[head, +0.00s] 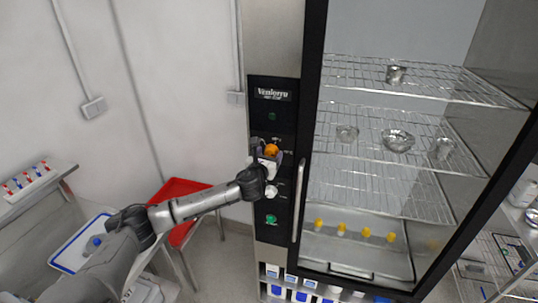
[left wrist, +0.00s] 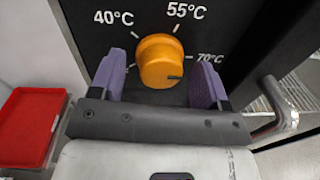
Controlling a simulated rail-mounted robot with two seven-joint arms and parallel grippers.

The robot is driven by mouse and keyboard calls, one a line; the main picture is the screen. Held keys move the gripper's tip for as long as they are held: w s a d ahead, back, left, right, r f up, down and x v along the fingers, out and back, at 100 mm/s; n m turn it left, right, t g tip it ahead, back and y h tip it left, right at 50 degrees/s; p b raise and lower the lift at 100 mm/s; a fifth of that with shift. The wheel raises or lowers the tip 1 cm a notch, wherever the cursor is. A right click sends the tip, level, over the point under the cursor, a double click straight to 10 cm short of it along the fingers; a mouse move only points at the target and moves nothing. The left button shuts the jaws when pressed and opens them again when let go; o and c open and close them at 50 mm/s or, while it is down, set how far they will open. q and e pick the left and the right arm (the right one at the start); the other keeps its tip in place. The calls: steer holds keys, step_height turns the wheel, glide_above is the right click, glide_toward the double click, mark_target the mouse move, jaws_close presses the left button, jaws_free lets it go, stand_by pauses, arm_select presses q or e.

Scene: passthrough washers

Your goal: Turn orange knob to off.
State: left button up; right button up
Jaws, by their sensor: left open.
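The orange knob (head: 271,149) is on the black control panel (head: 270,100) of the washer cabinet. In the left wrist view the knob (left wrist: 157,52) is round, with a dark mark on its right side, roughly toward the 70°C label. Labels 40°C and 55°C are above it; any off label is hidden or out of view. My left gripper (head: 267,160) is at the knob. In the left wrist view its purple fingers (left wrist: 160,80) are open, one on each side of the knob, with visible gaps. My right gripper is not in view.
The cabinet's vertical handle (head: 298,200) is close to the right of the gripper. Wire shelves (head: 380,185) with metal cups are behind the glass door. A green button (head: 271,219) is lower on the panel. A red tray (head: 180,188) is at the left.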

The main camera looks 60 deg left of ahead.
arm_select(q)
steer(key=shift+w+a, duration=0.1)
steer(key=shift+c, duration=0.3)
steer(key=c, duration=0.9)
